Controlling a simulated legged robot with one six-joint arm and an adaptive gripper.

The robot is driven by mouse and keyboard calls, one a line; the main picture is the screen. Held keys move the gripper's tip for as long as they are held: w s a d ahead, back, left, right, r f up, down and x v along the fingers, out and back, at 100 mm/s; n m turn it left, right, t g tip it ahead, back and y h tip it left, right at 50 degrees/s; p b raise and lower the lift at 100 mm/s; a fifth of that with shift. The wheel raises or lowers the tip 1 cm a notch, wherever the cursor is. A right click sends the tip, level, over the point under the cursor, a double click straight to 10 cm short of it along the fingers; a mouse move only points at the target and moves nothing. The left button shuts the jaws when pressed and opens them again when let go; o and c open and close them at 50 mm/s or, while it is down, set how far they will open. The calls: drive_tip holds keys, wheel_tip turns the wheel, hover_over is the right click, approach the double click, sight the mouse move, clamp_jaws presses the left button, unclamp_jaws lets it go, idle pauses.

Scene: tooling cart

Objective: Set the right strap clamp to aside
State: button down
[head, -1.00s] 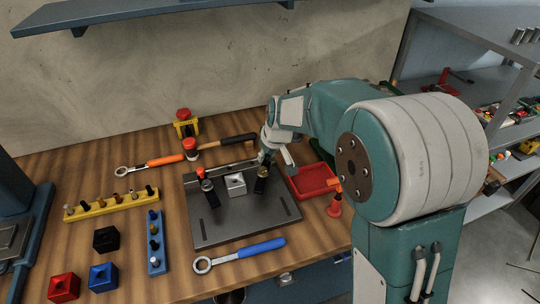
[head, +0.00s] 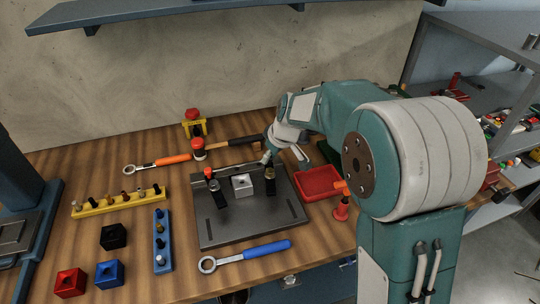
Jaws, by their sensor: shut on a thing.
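The dark grey fixture plate (head: 220,230) lies on the wooden bench. A light grey block (head: 242,185) sits at its middle. The left strap clamp (head: 215,194), dark with a red-orange top, stands left of the block. The right strap clamp (head: 270,184), dark with a brassy upper part, stands right of the block, upright at the plate. My gripper (head: 267,160) reaches down from behind onto the right strap clamp's top and is shut on it. The fingertips are small and partly hidden by my arm, and the exact contact is hard to see.
A blue-handled wrench (head: 245,253) lies in front. A hammer (head: 235,144) and orange-handled wrench (head: 160,163) lie behind. Yellow (head: 120,203) and blue (head: 162,255) racks stand left.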

drive_tip(key=c, duration=0.5)
unclamp_jaws()
drive_tip(key=shift+f, duration=0.15)
drive_tip(key=v, duration=1.2)
drive_tip(key=s+d+m+t+h, duration=0.1)
drive_tip(key=s+d+m, duration=0.3)
drive_tip(key=s, duration=0.9)
drive_tip(key=s+d+m+t+h, duration=0.1)
drive_tip(key=s+d+m, duration=0.4)
drive_tip(key=s, duration=0.8)
drive_tip(key=shift+s+d+r+t+h, duration=0.35)
drive_tip(key=shift+d+h, duration=0.25)
drive_tip(key=shift+d, duration=0.3)
